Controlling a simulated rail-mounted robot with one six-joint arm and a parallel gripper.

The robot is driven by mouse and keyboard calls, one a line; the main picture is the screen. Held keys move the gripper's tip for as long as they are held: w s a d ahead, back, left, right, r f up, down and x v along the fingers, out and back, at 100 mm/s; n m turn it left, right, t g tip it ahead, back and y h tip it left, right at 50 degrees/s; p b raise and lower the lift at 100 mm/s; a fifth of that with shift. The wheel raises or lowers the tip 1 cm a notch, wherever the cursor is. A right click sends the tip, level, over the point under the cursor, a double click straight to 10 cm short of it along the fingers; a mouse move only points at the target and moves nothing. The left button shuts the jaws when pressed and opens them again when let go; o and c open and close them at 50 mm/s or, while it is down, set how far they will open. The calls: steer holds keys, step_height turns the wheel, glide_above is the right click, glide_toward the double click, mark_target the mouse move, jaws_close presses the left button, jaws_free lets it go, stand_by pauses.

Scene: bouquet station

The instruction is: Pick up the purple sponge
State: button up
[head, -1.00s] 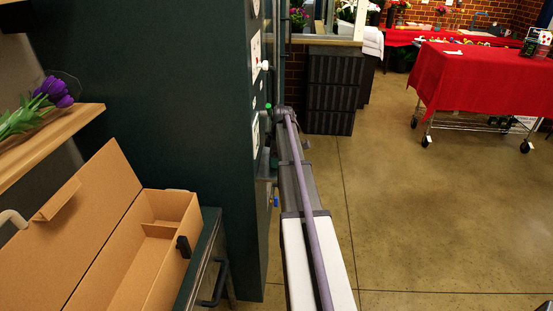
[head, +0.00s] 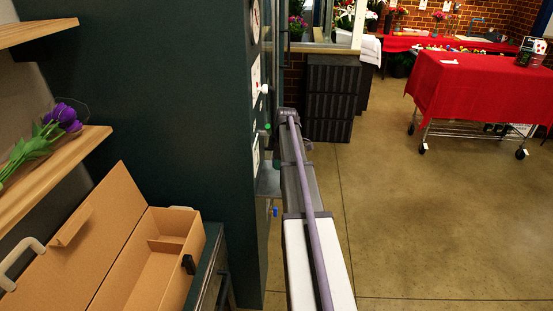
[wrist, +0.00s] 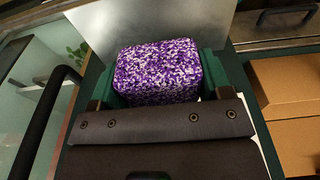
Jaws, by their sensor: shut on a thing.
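The purple sponge (wrist: 158,68), speckled with white, shows in the wrist view at the upper middle. My gripper (wrist: 158,85) is shut on it, with a green finger on each side of the sponge. The dark gripper body covers the sponge's near edge. In the head view the sponge is not visible, and my arm reaches away past the dark green cabinet, where its end is hard to make out.
An open cardboard box (head: 160,262) stands at the lower left. Purple tulips (head: 55,130) lie on a wooden shelf (head: 60,180). A dark green cabinet (head: 170,120) stands left of my arm. A red-covered cart (head: 480,95) stands at the right, with clear floor before it.

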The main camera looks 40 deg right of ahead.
steer(key=s+d, duration=1.3)
steer(key=shift+f, duration=0.2)
